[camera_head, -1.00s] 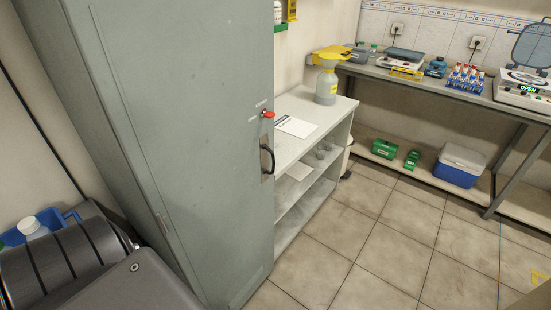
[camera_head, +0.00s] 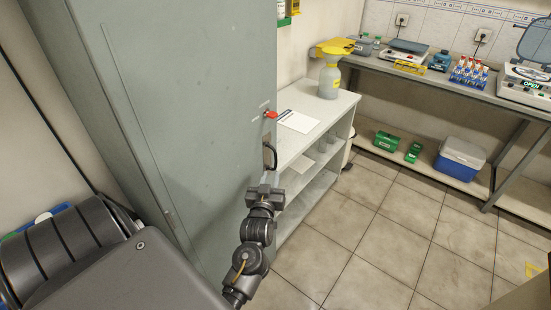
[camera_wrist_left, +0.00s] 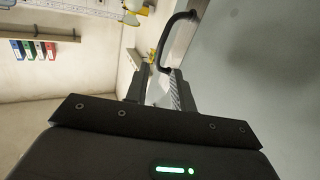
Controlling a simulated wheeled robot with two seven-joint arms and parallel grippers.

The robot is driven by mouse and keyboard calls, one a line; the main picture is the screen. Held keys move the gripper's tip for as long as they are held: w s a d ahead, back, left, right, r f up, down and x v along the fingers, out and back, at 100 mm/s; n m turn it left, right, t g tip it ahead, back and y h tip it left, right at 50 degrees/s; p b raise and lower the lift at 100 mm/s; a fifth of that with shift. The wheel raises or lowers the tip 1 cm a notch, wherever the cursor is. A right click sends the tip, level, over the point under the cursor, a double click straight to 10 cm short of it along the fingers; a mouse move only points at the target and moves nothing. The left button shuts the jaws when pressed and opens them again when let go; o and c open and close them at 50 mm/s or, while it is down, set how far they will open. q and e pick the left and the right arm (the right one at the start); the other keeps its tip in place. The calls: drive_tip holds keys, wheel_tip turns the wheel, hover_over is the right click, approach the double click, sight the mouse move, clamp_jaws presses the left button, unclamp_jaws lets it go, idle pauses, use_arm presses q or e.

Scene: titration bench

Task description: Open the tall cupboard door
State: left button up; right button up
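The tall grey cupboard (camera_head: 200,120) stands at the left with its door shut. Its black curved handle (camera_head: 273,155) is on the door's right side, with a red latch knob (camera_head: 271,114) above it. My left gripper (camera_head: 269,176) is just below the handle, close to the door. In the left wrist view my left gripper (camera_wrist_left: 160,74) is open, its two fingers apart. The handle (camera_wrist_left: 170,38) lies ahead of the fingertips, its near end lined up with the gap; I cannot tell whether it touches them. My right gripper is not in view.
A low white shelf unit (camera_head: 322,112) with a wash bottle (camera_head: 329,78) and paper stands right of the cupboard. A bench (camera_head: 450,86) with instruments runs along the back wall. The tiled floor (camera_head: 370,250) in front is clear.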

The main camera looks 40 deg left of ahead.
sight(276, 160)
use_arm(q)
drive_tip(key=p+x, duration=0.1)
drive_tip(key=x, duration=0.9)
drive_tip(key=shift+p, duration=0.3)
drive_tip(key=shift+c, duration=0.5)
clamp_jaws()
